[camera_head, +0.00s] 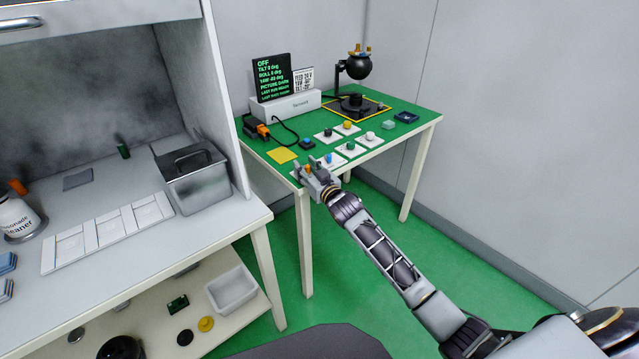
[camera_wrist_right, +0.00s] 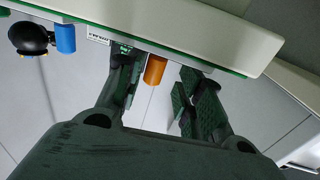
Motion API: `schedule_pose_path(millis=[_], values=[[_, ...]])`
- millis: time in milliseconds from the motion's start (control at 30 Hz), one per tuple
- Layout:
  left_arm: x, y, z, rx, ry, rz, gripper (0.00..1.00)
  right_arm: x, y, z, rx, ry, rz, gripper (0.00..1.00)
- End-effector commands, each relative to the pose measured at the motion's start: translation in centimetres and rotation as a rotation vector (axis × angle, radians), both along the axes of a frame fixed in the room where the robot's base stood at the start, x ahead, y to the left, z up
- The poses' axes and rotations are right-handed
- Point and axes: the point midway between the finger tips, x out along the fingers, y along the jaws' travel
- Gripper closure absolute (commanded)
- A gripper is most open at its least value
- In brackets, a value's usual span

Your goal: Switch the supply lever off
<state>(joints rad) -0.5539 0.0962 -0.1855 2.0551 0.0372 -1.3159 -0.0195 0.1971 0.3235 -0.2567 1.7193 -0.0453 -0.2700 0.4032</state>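My right gripper (camera_head: 312,179) is at the front edge of the green-topped table (camera_head: 418,116). In the right wrist view (camera_wrist_right: 160,85) its two fingers are apart. An orange cylinder (camera_wrist_right: 155,70) shows between them, nearer the left finger; a gap shows at the right finger, and contact is unclear. A small orange piece (camera_head: 307,169) shows at the gripper in the head view. No part is legibly labelled as the supply lever. A black display (camera_head: 271,77) reads OFF on top, with tilt, roll and yaw lines below. My left gripper is out of view.
A blue knob (camera_head: 329,158) stands beside the gripper, among several white plates with knobs. A black and orange device (camera_head: 258,131) with a cable lies at the table's left. A black ball on a stand (camera_head: 357,67) is behind. A grey bench with a metal bin (camera_head: 196,185) is left.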

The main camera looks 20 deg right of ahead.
Motion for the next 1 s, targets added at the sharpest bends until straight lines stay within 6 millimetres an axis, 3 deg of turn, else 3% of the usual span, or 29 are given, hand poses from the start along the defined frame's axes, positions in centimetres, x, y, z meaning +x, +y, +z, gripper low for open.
schedule_pose_path(millis=[1000], values=[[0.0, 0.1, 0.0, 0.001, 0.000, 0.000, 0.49, -8.3, -1.4, 0.0, 0.001, 0.001, 0.003, 0.63]])
